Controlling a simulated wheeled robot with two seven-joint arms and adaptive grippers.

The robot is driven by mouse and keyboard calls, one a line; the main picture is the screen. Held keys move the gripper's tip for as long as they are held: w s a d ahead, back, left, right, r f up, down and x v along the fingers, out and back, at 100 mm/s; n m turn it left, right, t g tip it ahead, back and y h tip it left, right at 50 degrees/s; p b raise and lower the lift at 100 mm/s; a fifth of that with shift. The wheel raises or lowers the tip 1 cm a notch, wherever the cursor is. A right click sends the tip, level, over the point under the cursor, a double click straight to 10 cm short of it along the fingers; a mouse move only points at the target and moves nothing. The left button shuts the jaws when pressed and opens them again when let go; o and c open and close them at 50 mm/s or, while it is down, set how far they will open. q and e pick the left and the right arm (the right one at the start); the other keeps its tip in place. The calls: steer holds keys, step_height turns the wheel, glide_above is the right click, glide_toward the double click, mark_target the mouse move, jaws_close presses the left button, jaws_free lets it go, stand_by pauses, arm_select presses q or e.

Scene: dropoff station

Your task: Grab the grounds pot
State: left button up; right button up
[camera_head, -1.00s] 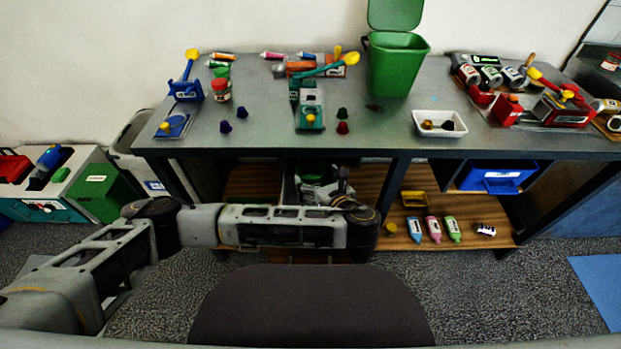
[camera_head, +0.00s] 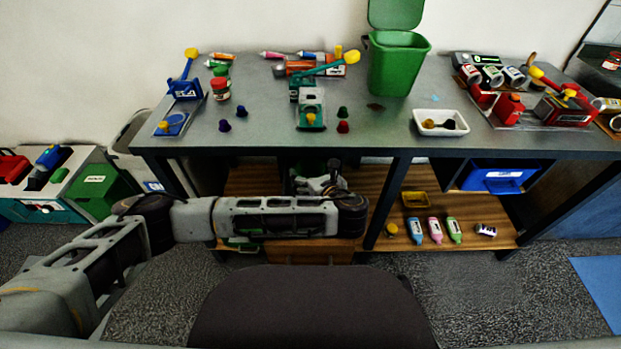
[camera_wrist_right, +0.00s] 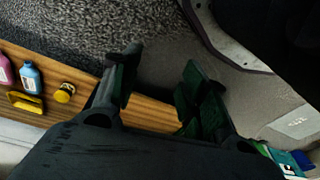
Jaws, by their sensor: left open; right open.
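My left forearm partly covers the shelf there.
The wooden lower shelf (camera_head: 405,244) also holds a yellow tray (camera_head: 416,200) and several small bottles. A dark table leg (camera_head: 386,205) stands close to the pot. A blue bin (camera_head: 497,178) is at the right. The tabletop above is crowded; the floor in front is mostly clear.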

arm_select(q)
steer(key=shift+w+a+f, duration=0.25)
steer(key=shift+w, duration=0.3)
arm_select(e)
steer(key=shift+r, duration=0.45)
arm_select(q)
steer(key=c, duration=0.8)
arm_select(e)
steer(key=shift+w, duration=0.1)
arm_select(q)
steer(key=shift+s+d+r, duration=0.1)
